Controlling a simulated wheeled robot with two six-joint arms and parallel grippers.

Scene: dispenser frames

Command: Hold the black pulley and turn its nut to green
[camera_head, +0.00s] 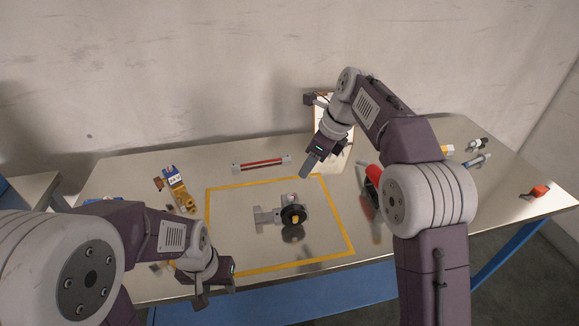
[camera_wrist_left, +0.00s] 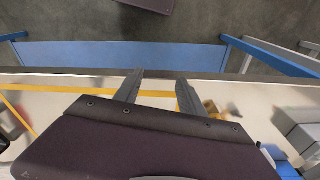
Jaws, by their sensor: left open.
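The black pulley (camera_head: 286,217) sits on a grey bracket (camera_head: 264,216) inside the yellow taped rectangle on the table. A small yellow-orange nut (camera_head: 297,217) shows on its front face. My left gripper (camera_head: 218,291) is open and empty at the table's front edge, left of and nearer than the pulley, clear of it. Its spread fingers also show in the left wrist view (camera_wrist_left: 158,83), with nothing between them. My right gripper (camera_head: 308,168) hangs above the table behind the pulley, apart from it; its finger gap cannot be made out.
A red-striped bar (camera_head: 262,164) lies behind the taped area (camera_head: 243,184). A yellow-and-blue tool (camera_head: 175,185) lies left. A pale upright board (camera_head: 340,160) stands behind my right gripper. The taped area around the pulley is mostly clear.

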